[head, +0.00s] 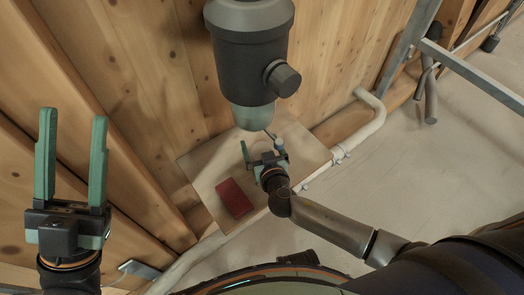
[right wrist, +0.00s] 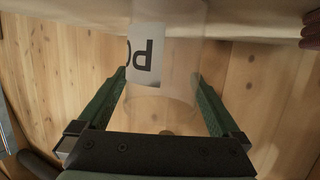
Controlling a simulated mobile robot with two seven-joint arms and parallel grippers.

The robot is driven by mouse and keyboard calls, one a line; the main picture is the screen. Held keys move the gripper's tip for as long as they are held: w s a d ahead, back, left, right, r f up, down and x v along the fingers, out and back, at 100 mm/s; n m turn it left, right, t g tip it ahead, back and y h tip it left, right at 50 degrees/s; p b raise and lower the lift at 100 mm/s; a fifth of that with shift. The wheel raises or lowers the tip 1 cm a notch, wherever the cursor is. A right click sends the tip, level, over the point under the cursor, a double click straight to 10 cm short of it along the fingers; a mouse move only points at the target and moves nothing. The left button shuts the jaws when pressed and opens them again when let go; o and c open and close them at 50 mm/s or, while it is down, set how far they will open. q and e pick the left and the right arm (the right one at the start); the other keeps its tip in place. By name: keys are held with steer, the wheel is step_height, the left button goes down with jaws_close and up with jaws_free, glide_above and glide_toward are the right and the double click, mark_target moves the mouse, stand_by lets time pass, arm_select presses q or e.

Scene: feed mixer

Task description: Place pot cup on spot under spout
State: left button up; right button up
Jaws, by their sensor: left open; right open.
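The clear pot cup (right wrist: 185,75) shows in the right wrist view, with a white label reading "PO" upside down. My right gripper (right wrist: 163,80) is open, with one finger on each side of the cup; I cannot tell whether they touch it. In the head view my right gripper (head: 259,143) is over the pale board, just below the mixer's grey-green lower end (head: 254,117). The cup is hard to make out there. The spot under the spout is not clearly visible. My left gripper (head: 72,125) is open and empty at the left.
The dark mixer body (head: 252,45) with a side knob (head: 283,78) hangs above the pale board (head: 205,180). A red block (head: 234,197) lies on the board. A pale pipe (head: 362,132) runs beside it along the wooden wall.

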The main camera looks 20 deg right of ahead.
steer(key=shift+c, duration=0.4)
steer(key=c, duration=1.2)
steer(key=shift+r, duration=0.1)
